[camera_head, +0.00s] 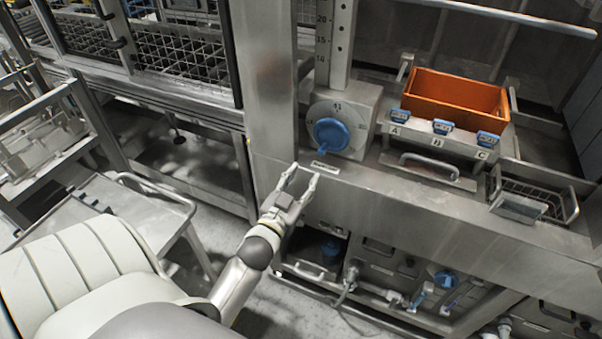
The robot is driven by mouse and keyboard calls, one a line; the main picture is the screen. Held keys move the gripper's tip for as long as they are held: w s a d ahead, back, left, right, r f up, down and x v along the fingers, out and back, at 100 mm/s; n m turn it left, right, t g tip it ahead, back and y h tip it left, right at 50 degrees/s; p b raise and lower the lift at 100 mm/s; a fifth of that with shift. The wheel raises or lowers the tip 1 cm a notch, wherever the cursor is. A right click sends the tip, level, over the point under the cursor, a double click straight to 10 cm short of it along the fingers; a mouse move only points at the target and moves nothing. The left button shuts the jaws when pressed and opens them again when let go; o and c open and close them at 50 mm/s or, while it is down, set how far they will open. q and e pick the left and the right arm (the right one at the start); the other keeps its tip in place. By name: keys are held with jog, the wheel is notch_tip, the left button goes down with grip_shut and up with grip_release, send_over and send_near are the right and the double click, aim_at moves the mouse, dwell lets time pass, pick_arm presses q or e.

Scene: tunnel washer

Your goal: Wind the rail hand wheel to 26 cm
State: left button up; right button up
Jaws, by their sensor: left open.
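A blue knob (330,134) with a pointed lower end sits on a round pale dial (354,143) with small numbers, on the grey metal housing. I cannot tell whether this is the rail hand wheel; no other wheel-like part shows clearly by the rail. An upright rail (341,45) with a row of holes and a numbered scale (323,40) rises above the dial. "20" shows on the scale, but I see no clear pointer. My left gripper (303,174) is open and empty, below and left of the knob, apart from it, in front of the ledge. My right gripper is out of view.
An orange bin (455,97) stands right of the dial, behind blue tags over letters A, B and C. A bar handle (430,167) and a wire basket (535,199) are on the ledge. A thick metal post (264,80) stands left of the rail. A cart (125,205) is at left.

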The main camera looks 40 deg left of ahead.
aim_at(319, 154)
pick_arm(q)
jog(key=shift+n, duration=0.4)
jog(key=p+x, duration=0.2)
jog(key=x, duration=0.3)
jog(key=p+x, duration=0.1)
jog(key=x, duration=0.5)
jog(key=shift+w+d+f+p, duration=0.15)
jog(key=shift+w+p, duration=0.15)
jog(key=shift+p, duration=0.1)
grip_shut()
jog(key=shift+m, duration=0.4)
